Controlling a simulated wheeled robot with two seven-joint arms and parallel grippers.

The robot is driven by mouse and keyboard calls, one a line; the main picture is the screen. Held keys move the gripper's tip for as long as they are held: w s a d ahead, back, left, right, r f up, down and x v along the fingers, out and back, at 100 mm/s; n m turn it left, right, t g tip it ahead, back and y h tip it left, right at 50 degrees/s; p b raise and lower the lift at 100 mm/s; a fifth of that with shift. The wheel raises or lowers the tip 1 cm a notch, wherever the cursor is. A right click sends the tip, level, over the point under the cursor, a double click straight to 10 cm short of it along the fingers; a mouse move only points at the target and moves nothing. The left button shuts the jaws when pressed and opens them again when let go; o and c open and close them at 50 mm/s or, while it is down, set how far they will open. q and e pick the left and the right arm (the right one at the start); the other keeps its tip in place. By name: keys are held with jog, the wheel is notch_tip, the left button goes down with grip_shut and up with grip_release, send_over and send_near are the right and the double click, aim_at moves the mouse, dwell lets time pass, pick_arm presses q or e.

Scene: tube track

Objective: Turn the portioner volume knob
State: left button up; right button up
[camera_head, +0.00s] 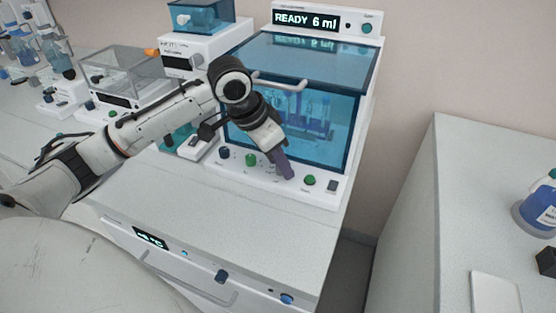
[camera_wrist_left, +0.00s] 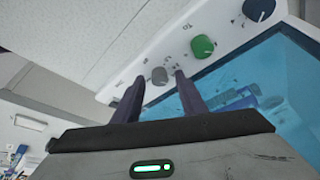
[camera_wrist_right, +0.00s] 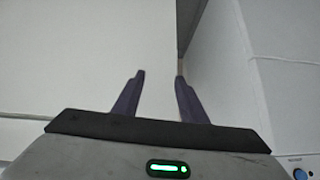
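The portioner (camera_head: 340,120) stands at the back of the bench. Its display (camera_head: 305,19) reads "READY 6 ml". Its front panel carries a dark blue knob (camera_head: 224,152), a green knob (camera_head: 250,159) and another green knob (camera_head: 309,180). A grey knob (camera_wrist_left: 160,76) shows between the fingertips of my left gripper (camera_wrist_left: 160,78), with a finger on each side and small gaps; in the head view the gripper (camera_head: 286,174) hides it. The left gripper is open. Knob labels are too small to read. My right gripper (camera_wrist_right: 160,74) is open and empty.
The portioner's blue transparent cover (camera_head: 305,60) and its handle (camera_head: 278,82) are close behind my left wrist. Other lab devices stand to the left. A separate white bench (camera_head: 440,220) with a blue bottle (camera_head: 540,205) is at the right, across a gap.

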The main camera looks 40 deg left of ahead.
pick_arm(q)
jog(key=v, duration=1)
jog(key=shift+r, duration=0.2)
jog(key=shift+s+f, duration=0.1)
jog(key=shift+s, duration=0.05)
